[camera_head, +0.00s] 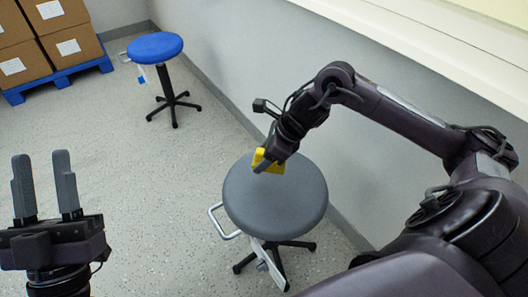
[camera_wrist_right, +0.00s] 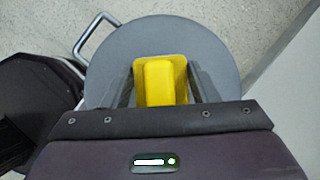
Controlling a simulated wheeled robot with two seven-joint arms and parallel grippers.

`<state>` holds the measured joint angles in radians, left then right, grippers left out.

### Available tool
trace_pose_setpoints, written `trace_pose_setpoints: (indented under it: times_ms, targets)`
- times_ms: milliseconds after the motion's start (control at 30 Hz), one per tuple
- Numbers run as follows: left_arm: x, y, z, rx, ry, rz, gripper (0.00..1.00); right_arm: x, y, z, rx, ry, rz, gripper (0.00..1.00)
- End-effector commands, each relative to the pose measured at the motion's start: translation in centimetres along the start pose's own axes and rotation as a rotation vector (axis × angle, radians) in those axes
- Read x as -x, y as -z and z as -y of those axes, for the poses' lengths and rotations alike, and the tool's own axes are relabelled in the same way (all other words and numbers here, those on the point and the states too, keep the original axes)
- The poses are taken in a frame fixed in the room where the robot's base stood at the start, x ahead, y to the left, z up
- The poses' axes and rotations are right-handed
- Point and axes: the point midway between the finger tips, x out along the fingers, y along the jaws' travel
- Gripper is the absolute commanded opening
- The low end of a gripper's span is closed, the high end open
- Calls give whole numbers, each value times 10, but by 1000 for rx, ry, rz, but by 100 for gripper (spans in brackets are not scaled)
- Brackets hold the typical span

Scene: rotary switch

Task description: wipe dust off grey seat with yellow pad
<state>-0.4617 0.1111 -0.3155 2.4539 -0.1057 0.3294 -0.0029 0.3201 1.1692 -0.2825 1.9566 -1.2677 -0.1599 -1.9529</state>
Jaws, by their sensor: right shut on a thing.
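The grey seat (camera_head: 280,203) is the round top of a stool in the middle of the head view. It also fills the upper middle of the right wrist view (camera_wrist_right: 120,55). My right gripper (camera_head: 265,165) is over the far part of the seat, shut on the yellow pad (camera_head: 270,163). The pad shows between both fingers in the right wrist view (camera_wrist_right: 160,80). I cannot tell whether the pad touches the seat. No dust can be made out on the visible seat surface. My left gripper (camera_head: 45,187) is open and empty at the lower left, fingers pointing up.
A metal handle (camera_head: 221,222) sticks out at the grey stool's left. A blue stool (camera_head: 155,47) stands further back. Cardboard boxes (camera_head: 70,45) sit on a blue pallet (camera_head: 62,79) at the back left. The wall (camera_head: 235,60) runs close behind the grey stool. The floor on the left is clear.

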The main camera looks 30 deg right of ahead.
Motion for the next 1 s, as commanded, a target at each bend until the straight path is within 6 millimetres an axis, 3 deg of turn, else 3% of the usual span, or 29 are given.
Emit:
trace_pose_setpoints:
  times_ms: [333,1000]
  targets:
    - [6,-27,0,5,3,133,36,5,-3,0,-2,1,0,32]
    - [6,-28,-1,6,2,139,36,4,-4,-2,-1,0,0,32]
